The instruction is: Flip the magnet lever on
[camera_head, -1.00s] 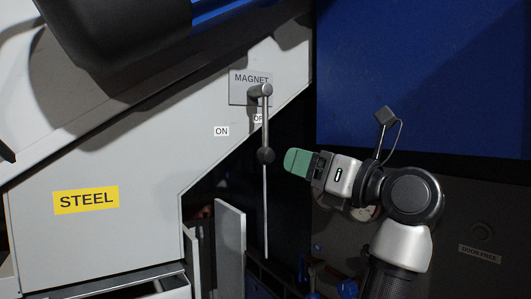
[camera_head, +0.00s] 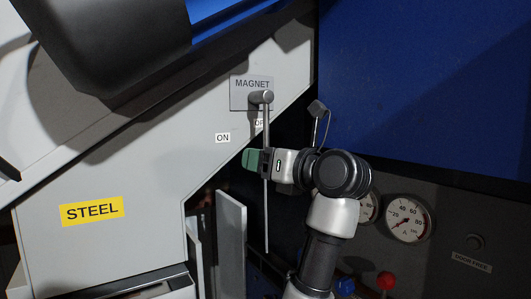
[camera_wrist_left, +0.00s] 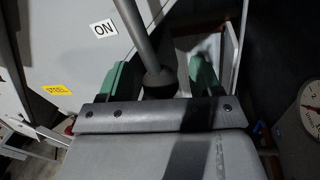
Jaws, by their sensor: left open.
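The magnet lever (camera_head: 266,125) is a grey rod that hangs almost straight down from a pivot under the MAGNET plate (camera_head: 252,84). It covers part of the OFF label; the ON label (camera_head: 222,138) is to its left. My left gripper (camera_head: 252,158) has green fingers and is at the height of the lever's knob, which it hides in the head view. In the left wrist view the dark knob (camera_wrist_left: 160,82) is between the two open green fingers, with visible gaps on both sides. My right gripper is not in view.
A sloping grey housing with a yellow STEEL label (camera_head: 91,210) is at left. A blue panel (camera_head: 430,90) is at upper right. Below it are gauges (camera_head: 407,219) and a red knob (camera_head: 385,281). An upright pale panel (camera_head: 232,243) stands below the lever.

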